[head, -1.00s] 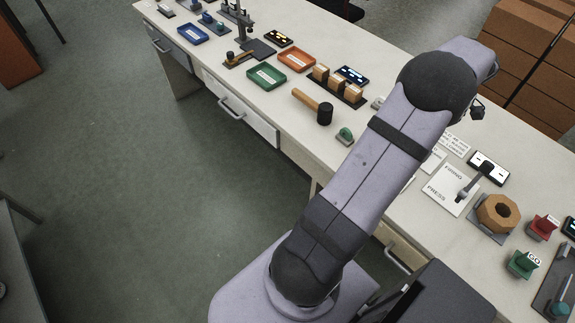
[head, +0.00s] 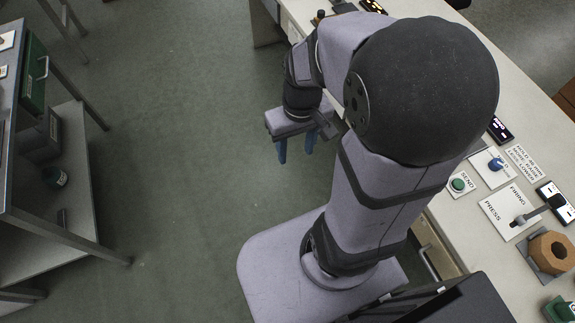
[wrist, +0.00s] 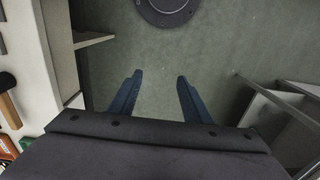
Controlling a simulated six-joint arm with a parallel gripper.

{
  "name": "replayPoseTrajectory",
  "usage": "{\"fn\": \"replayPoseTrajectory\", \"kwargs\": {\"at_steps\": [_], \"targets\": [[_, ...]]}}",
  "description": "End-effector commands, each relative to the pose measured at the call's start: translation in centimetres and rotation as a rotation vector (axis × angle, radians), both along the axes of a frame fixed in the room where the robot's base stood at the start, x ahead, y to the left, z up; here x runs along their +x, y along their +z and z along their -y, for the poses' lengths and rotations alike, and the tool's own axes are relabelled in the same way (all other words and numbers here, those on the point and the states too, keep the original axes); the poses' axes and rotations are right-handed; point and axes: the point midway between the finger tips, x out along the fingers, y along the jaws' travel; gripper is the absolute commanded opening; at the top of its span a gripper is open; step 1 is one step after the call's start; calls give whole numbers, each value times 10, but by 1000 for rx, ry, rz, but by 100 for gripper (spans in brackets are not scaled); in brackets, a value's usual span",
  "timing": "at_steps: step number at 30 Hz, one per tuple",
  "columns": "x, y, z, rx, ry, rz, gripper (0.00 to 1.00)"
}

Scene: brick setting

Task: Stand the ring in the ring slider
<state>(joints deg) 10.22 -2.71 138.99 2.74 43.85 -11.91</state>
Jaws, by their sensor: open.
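My gripper (head: 296,151) hangs over the floor between the bench and the left-hand table, fingers pointing down. Its two blue fingers are apart, and the wrist view shows nothing between them (wrist: 160,78). An octagonal tan block with a round hole (head: 541,245) lies on a grey plate on the bench at the right; I cannot tell whether it is the ring. I cannot make out a ring slider; my arm hides much of the bench.
The white bench (head: 462,215) runs along the right, with a green SEND button (head: 458,185) and a FIRING/PRESS panel (head: 498,208). A grey table with a lower shelf (head: 60,215) stands at the left. Open green floor (head: 180,130) lies between. A mallet (wrist: 8,102) shows in the wrist view.

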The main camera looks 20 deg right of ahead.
Motion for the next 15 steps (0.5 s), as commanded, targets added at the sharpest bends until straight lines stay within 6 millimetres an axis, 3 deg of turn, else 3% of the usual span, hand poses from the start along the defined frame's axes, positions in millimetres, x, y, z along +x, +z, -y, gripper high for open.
{"fn": "replayPoseTrajectory", "kwargs": {"at_steps": [1,6,15], "targets": [[-9,-2,-13,-9,15,-2,44],[-28,-8,-33,-30,15,-4,44],[-33,-10,-37,-35,10,-3,44]]}}
